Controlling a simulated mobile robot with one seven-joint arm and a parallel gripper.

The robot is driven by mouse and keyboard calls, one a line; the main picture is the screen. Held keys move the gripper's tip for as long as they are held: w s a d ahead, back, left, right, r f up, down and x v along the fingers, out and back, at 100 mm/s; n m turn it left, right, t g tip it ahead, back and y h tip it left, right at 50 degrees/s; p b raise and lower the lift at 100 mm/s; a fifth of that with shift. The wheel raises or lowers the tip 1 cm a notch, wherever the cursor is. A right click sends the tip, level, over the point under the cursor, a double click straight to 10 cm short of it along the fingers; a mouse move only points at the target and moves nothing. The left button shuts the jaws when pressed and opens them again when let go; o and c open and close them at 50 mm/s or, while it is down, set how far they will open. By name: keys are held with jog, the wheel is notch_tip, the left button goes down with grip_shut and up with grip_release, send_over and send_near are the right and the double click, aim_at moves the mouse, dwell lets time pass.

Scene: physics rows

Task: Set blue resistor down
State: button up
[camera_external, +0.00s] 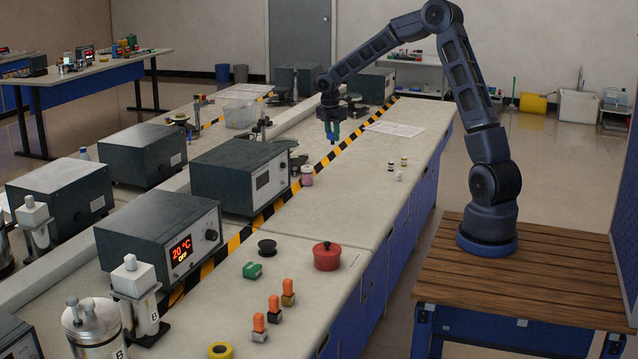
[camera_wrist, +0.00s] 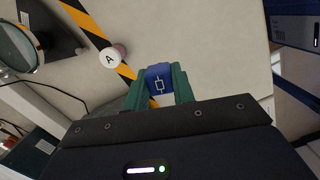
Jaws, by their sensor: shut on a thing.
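My gripper (camera_external: 332,131) hangs from the arm above the far part of the long bench (camera_external: 335,207) in the external view. In the wrist view my gripper (camera_wrist: 159,88) has its green fingers shut on the blue resistor (camera_wrist: 158,78), a blue block with a white resistor symbol. The fingers cover its sides. In the external view the resistor is too small to make out clearly. Bench top shows below it in the wrist view; I cannot tell the exact gap.
A round piece marked A (camera_wrist: 111,57) stands by the yellow-black tape (camera_wrist: 88,22). Small pieces (camera_external: 398,176) stand on the bench to the right. A dark instrument box (camera_external: 238,176) is to the left. A paper sheet (camera_external: 395,128) lies behind. Bare bench lies between.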

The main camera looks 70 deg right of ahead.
jog(key=w+a+n, duration=0.3)
jog(key=a+n, duration=0.1)
jog(key=a, duration=1)
jog(key=w+a+n+t, duration=0.1)
jog(key=w+a+n, duration=0.2)
jog(key=a, duration=1.1)
jog(key=w+a+n, duration=0.3)
jog(key=a+n, duration=0.1)
jog(key=a, duration=1)
jog(key=s+a+n, duration=0.3)
jog(key=s+a, duration=0.2)
jog(key=a, duration=0.8)
jog(key=s+a+n+y, duration=0.1)
jog(key=s+a+n, duration=0.35)
jog(key=a, duration=0.75)
jog(key=s+a+n, duration=0.3)
jog(key=s+a, duration=0.2)
jog(key=a, duration=0.8)
jog(key=shift+t, duration=0.4)
notch_tip(320, 180, down, 20)
jog(key=shift+s+a+r, duration=0.1)
jog(key=shift+a, duration=0.05)
jog(key=shift+f, duration=0.2)
jog(key=o, duration=1)
jog(key=shift+r, duration=0.1)
